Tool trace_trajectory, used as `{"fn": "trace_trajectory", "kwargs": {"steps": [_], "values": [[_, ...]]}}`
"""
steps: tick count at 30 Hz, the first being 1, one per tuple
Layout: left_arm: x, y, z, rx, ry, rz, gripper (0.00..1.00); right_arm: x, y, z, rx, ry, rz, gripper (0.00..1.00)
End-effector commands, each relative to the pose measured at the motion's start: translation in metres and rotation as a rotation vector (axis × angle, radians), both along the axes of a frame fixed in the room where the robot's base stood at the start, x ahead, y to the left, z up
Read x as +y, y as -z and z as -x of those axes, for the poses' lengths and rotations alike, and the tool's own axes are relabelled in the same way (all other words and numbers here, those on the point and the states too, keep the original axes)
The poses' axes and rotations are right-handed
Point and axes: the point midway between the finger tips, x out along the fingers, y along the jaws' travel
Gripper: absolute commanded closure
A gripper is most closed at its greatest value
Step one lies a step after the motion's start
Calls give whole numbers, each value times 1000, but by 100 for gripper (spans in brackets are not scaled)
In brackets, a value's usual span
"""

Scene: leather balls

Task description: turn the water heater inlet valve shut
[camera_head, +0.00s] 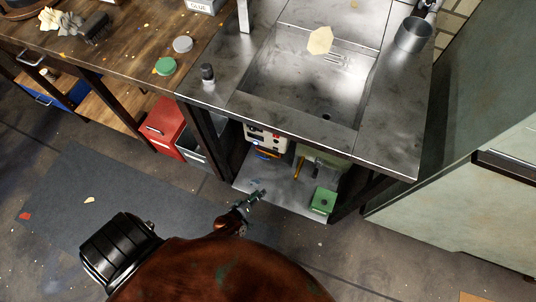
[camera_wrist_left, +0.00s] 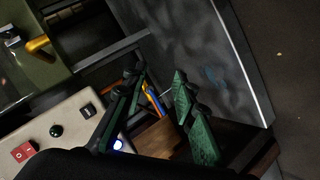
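A yellow lever (camera_wrist_left: 38,44), which looks like a valve handle, lies at the upper left of the left wrist view, by a dark green casing. A small yellow part (camera_head: 300,164) that may be the same lever shows under the sink bench in the head view. My left gripper (camera_head: 256,198) is low in front of the bench's lower shelf. In the left wrist view my left gripper (camera_wrist_left: 158,73) has its green-padded fingers apart, with nothing gripped between them. The lever is left of the fingers and apart from them. My right gripper is not in view.
A pale panel (camera_wrist_left: 52,138) with switches is left of the fingers. A green box (camera_head: 322,200) stands on the lower shelf (camera_head: 283,193) under the metal sink bench (camera_head: 210,93). A red container (camera_head: 163,125) is to the left; a large pale cabinet (camera_head: 450,140) is to the right.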

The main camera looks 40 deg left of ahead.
Motion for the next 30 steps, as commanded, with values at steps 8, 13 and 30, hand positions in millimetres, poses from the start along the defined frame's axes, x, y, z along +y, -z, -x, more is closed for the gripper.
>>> {"fn": "trace_trajectory", "kwargs": {"steps": [8, 13, 30], "values": [[55, 26, -106, -369, -602, 331, 74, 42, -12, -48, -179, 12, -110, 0], [75, 30, -118, -472, -804, 412, 74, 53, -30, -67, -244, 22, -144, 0], [119, 41, -170, -500, -859, 431, 74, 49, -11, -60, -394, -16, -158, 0]]}}
